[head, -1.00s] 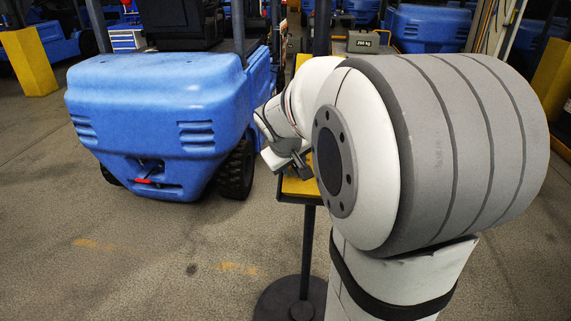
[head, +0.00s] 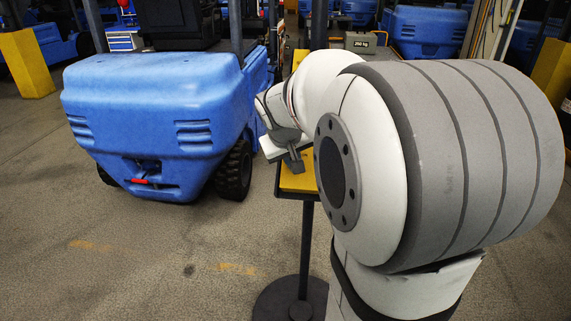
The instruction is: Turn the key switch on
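No key switch can be made out in the head view. A yellow panel (head: 299,182) on a dark post shows beside my arm, and my arm hides most of it. My gripper (head: 294,163) is at the panel's left edge in the picture, pointing downward. I cannot tell whether it touches the panel. Its fingers are small and partly turned away, so their opening and anything between them cannot be made out.
A blue counterweight truck (head: 150,115) stands to the left of the post. The post's round dark base (head: 275,300) rests on the floor. A grey weight marked 250 kg (head: 361,42) sits behind. The floor at front left is clear.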

